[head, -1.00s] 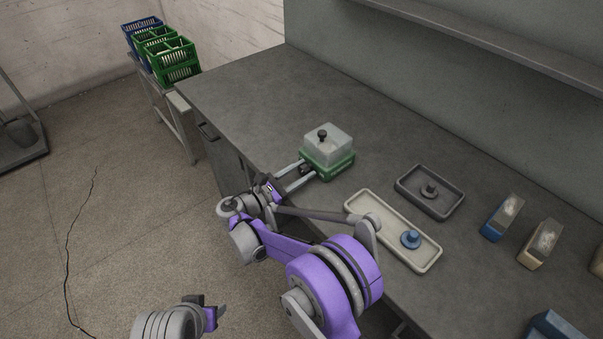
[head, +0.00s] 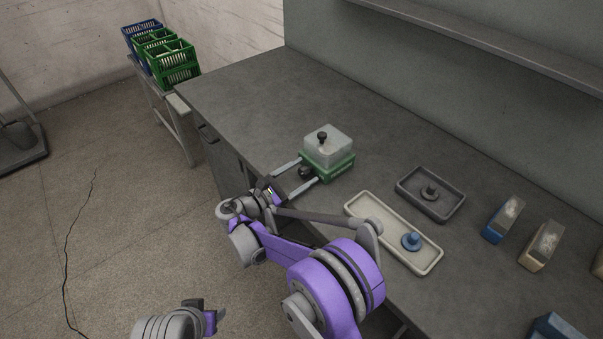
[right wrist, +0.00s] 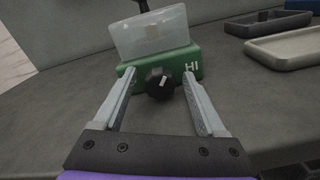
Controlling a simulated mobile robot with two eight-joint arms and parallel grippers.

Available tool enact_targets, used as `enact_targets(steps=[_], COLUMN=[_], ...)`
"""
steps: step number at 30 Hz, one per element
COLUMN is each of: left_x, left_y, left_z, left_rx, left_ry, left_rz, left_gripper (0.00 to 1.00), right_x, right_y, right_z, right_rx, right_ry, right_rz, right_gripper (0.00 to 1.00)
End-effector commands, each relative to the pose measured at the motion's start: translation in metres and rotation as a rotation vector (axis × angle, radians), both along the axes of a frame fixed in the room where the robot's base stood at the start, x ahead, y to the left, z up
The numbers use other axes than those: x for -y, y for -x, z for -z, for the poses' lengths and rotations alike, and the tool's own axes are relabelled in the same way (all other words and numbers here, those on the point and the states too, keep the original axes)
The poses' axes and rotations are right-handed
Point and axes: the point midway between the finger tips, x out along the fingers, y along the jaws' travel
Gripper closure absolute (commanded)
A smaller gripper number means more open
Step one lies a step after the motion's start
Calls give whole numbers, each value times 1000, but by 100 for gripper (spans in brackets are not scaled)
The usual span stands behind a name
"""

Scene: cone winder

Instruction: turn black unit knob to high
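The green unit (head: 340,172) with a translucent box (head: 327,147) on top stands on the grey bench; it also shows in the right wrist view (right wrist: 185,62). Its round black knob (right wrist: 160,83) is on the front face, with a pale pointer mark tilted slightly from upright. The letters HI are printed to the right of the knob. My right gripper (right wrist: 165,98) is open, with one finger on each side of the knob and visible gaps between. In the head view the right gripper (head: 302,172) reaches the unit's front. My left gripper (head: 212,314) is at the bottom; its fingers are unclear.
A cream tray (head: 370,215) with a blue knobbed piece (head: 411,241) and a dark tray (head: 456,210) with a dark knobbed piece (head: 430,190) lie right of the unit. Small blue and tan boxes stand farther right. The bench left of the unit is clear.

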Motion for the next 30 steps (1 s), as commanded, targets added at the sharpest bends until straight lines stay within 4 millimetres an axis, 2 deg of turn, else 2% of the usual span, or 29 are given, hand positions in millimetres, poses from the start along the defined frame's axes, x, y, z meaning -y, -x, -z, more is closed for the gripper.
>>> enact_targets(steps=[7,11,21,25,30], left_x=[0,0,0,0,0], left_y=[0,0,1,1,1], left_z=[0,1,5,6,6], left_rx=[0,0,-2,-2,-2], left_ry=[0,0,0,0,0], left_rz=[0,0,0,0,0], left_gripper=[50,50,50,50,50], right_x=[-1,-9,-63,-78,-87], right_y=[0,6,45,56,63], right_z=[0,0,1,1,0], right_rx=[0,0,-1,0,0], right_ry=[0,0,-1,0,0], right_rz=[0,-1,-4,-2,0], right_gripper=[26,26,26,26,26])
